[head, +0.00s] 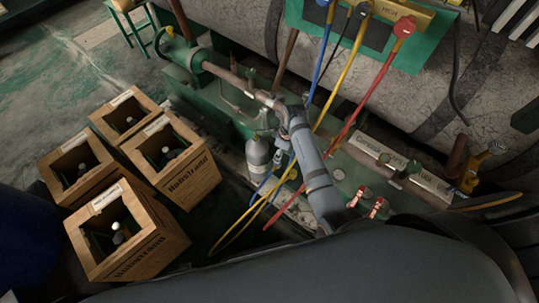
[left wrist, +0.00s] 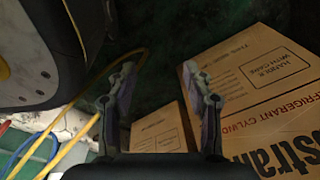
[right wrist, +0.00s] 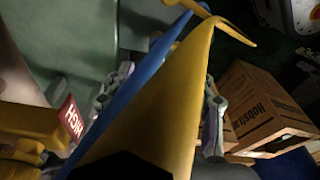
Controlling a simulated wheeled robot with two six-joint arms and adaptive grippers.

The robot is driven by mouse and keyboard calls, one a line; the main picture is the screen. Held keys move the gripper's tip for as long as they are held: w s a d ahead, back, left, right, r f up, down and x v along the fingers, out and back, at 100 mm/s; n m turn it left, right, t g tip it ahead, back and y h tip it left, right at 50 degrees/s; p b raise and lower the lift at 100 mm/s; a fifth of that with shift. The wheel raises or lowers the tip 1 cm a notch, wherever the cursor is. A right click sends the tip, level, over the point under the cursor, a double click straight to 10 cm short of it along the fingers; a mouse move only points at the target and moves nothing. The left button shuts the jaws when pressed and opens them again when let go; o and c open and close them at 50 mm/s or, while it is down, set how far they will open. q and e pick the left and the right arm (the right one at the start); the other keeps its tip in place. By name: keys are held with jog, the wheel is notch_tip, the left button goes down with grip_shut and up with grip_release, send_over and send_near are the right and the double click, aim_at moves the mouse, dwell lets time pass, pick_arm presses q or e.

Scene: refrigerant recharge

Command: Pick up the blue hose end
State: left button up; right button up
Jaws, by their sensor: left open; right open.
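In the head view a blue hose (head: 323,48) hangs from the manifold at the top and passes behind a grey arm link of mine; its free end is not clear. The blue hose (right wrist: 150,70) crosses the right wrist view diagonally, near the left finger of my right gripper (right wrist: 168,78). That gripper is open, and a yellow hose (right wrist: 175,90) lies very close to the camera, covering much of the space between the fingers. My left gripper (left wrist: 159,67) is open and empty above cardboard boxes. A blue hose (left wrist: 32,152) shows at that view's lower left.
Several open wooden crates (head: 180,175) stand on the floor at the left. A grey gas bottle (head: 257,152) stands near the arm link. A red hose (head: 380,80) and a yellow hose (head: 345,65) hang beside the blue one. A large grey tank (head: 245,25) fills the back.

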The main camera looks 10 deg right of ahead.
jog(key=shift+r, duration=0.1)
jog(key=f+b, duration=0.1)
jog(key=f, duration=0.3)
jog(key=shift+a+f+b, duration=0.2)
jog(key=shift+f+b, duration=0.15)
jog(key=shift+b, duration=0.05)
jog(key=shift+w+f, duration=0.1)
jog(key=shift+f, duration=0.4)
jog(key=f+b, duration=0.1)
jog(key=f, duration=0.1)
jog(key=w+f+b, duration=0.1)
jog(key=f, duration=0.1)
jog(key=shift+a+f+b, duration=0.1)
jog(key=shift+a+b, duration=0.1)
jog(key=shift+b, duration=0.1)
jog(key=shift+s+f, duration=0.1)
jog(key=shift+f, duration=0.05)
pick_arm(q)
jog(key=w+d+r, duration=0.1)
jog(key=w+r, duration=0.4)
jog(key=w, duration=0.2)
jog(key=shift+d+r, duration=0.15)
jog(key=shift+d, duration=0.25)
jog(key=shift+w, duration=0.1)
pick_arm(e)
jog(key=shift+c, duration=0.3)
